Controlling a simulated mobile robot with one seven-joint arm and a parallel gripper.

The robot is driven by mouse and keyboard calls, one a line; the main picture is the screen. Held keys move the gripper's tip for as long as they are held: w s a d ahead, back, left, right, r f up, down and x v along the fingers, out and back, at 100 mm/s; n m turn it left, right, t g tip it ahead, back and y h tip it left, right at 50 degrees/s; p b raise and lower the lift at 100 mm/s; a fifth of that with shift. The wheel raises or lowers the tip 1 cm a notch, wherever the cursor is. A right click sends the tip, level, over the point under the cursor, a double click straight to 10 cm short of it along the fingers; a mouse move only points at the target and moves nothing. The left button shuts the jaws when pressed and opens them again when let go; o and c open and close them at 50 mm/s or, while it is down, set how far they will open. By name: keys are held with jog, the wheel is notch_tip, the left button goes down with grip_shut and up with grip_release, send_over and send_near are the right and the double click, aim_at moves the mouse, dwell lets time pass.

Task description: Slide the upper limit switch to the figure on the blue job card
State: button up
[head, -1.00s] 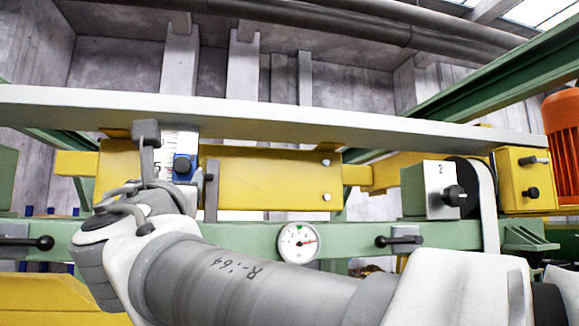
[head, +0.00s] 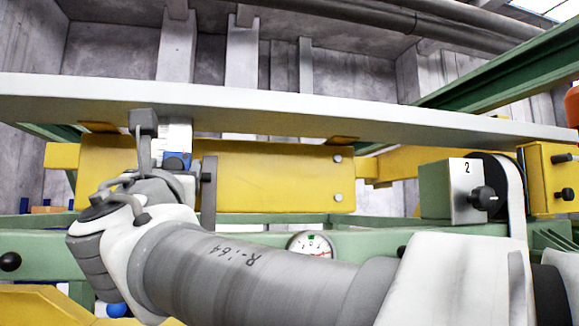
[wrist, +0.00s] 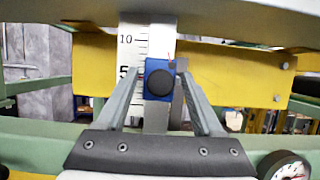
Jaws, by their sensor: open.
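A blue limit switch block (wrist: 149,66) with a round black knob (wrist: 160,84) sits on a white vertical scale (wrist: 129,55) marked 10 and 5. A thin red pointer shows at its upper right, between these figures. Whether it is the upper switch, I cannot tell. In the head view the blue block (head: 178,160) is partly hidden by my wrist. My gripper (wrist: 158,72) is open, with one finger at each side of the block; contact is not clear. It also shows in the head view (head: 176,146). No blue job card can be made out.
A pale beam (head: 270,115) runs just above the gripper. A yellow plate (head: 270,180) lies behind. A round gauge (head: 310,246) is on the green rail to the right; it also shows in the wrist view (wrist: 285,166).

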jog(key=shift+w+r, duration=0.1)
jog(key=shift+w, duration=0.1)
grip_shut()
dwell(0.4)
